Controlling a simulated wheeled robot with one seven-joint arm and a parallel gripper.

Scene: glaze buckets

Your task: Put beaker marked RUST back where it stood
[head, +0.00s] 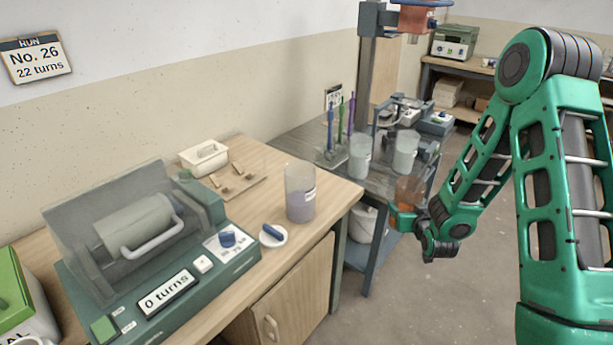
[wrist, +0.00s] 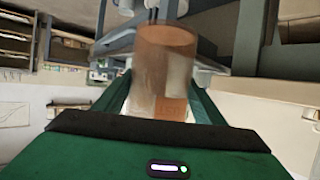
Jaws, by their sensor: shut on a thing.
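A clear beaker with rust-orange contents (head: 409,192) is held by my gripper (head: 405,215) at the front edge of the grey metal side table (head: 300,130). In the wrist view the same orange beaker (wrist: 165,75) stands between the two green fingers, which are shut on it. Whether the held beaker touches the table cannot be told.
A beaker with purple-grey contents (head: 300,196) stands on the wooden bench (head: 275,165), beside a small white dish (head: 272,237). A green machine (head: 150,250) reading "0 turns" fills the bench's left. Brushes or rods (head: 340,130) stand upright on the grey table. A white bucket (head: 363,222) sits below.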

